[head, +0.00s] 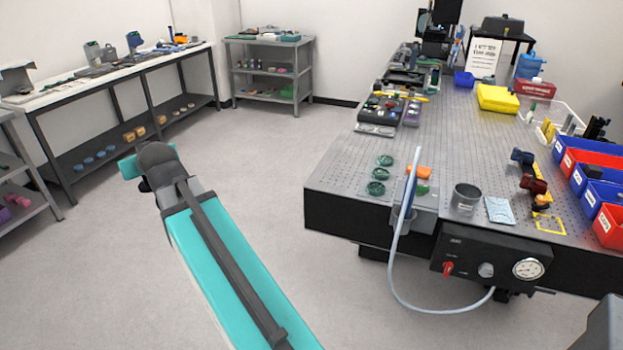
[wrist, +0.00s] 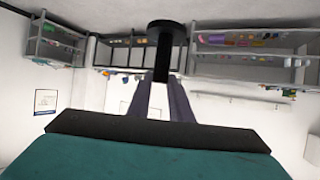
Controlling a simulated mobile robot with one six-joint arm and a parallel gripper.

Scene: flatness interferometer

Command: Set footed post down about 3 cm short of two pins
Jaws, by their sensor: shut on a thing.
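The footed post is a black stem (wrist: 164,58) with a wide round foot (wrist: 167,29) in the wrist view. My gripper (wrist: 161,82) is shut on the stem, its two grey fingers one on each side. The foot is at the upper end in this view, which looks upside down, and touches nothing that I can see. In the head view my teal arm reaches left over open floor, well away from the perforated table (head: 330,182); the gripper's fingers and the post are not clear there. I cannot make out the two pins in either view.
The perforated table at the right holds green rings (head: 376,188), a metal cup (head: 466,197), a yellow case (head: 498,98) and blue and red bins (head: 609,226). A pale hose (head: 391,270) hangs at its front. A long bench (head: 112,73) stands at the left. The floor between is clear.

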